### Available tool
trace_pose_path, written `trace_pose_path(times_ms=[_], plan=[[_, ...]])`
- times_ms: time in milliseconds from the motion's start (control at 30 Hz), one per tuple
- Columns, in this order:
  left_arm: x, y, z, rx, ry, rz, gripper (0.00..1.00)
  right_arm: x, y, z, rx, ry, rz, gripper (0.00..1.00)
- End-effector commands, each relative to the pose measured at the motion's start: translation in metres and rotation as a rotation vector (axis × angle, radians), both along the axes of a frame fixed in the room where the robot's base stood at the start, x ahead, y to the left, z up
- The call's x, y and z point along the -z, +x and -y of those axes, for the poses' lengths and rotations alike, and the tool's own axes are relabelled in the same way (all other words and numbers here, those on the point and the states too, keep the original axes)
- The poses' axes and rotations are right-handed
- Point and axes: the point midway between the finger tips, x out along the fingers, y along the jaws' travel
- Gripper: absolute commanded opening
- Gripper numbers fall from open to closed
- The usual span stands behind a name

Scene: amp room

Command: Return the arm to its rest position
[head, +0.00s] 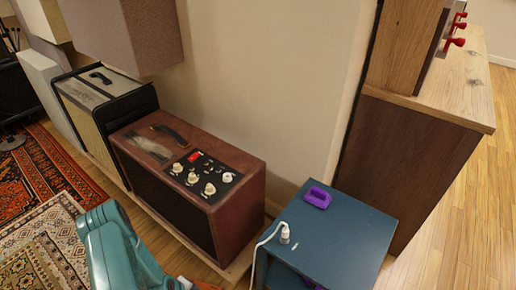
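A teal part of my own body, which looks like an arm link (122,252), shows at the bottom left in the head view. It is in front of the rug and the red-brown amplifier's lower left side. I see no gripper fingers, so neither gripper's state shows. The frame does not show what, if anything, either gripper holds.
A red-brown amplifier (240,172) with knobs stands beside a black-and-beige amplifier (82,100). A blue cabinet (350,225) bears a purple object (318,197) and a white plug with a cable (285,235). A wooden cabinet (410,165) stands right. Patterned rugs (52,180) lie left.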

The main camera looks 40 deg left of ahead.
Motion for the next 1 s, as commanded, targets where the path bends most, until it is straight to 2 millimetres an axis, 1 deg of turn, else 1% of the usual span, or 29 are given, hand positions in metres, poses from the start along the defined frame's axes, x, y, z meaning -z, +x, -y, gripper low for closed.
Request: trace_pose_path(times_ms=[33,67,100,167,200,233,267,300,367,400,467,500,567,600,667,700,733,767,800,900,967,1000], plan=[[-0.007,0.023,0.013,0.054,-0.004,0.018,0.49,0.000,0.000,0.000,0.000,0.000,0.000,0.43],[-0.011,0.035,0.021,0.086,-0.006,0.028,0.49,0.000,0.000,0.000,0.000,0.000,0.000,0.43],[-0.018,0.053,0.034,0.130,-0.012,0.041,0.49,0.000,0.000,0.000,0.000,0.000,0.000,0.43],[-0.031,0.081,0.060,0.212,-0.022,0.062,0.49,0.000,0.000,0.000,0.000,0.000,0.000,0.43],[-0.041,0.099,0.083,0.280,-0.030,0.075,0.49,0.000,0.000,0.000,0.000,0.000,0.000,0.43],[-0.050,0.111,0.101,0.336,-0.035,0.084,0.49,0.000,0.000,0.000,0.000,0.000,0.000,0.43],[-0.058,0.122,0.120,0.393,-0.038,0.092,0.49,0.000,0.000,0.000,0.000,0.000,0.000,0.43],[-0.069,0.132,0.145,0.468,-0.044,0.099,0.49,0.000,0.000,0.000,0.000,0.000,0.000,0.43],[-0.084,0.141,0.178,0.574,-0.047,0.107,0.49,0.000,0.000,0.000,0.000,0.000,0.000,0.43],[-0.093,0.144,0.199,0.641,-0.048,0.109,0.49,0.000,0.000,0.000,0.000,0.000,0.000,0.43],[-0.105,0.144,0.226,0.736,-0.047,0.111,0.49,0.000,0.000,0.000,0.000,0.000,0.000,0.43],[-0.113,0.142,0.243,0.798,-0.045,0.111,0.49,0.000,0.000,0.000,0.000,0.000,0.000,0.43],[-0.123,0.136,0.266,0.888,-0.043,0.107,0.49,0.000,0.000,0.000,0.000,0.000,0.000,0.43],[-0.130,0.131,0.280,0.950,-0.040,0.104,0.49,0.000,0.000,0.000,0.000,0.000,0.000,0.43],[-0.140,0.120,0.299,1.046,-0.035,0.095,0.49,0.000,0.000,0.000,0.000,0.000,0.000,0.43],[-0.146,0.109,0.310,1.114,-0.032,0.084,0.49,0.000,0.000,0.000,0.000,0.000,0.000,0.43],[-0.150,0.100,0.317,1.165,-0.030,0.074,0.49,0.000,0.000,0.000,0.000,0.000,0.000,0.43],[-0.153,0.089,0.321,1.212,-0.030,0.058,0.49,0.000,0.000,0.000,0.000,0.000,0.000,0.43],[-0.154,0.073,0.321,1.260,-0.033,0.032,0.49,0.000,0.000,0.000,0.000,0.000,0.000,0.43],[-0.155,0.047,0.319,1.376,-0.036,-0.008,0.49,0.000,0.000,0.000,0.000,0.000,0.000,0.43],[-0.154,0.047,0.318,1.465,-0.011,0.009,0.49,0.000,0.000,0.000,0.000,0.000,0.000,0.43],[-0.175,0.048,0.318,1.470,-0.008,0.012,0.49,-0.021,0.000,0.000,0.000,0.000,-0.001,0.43]])
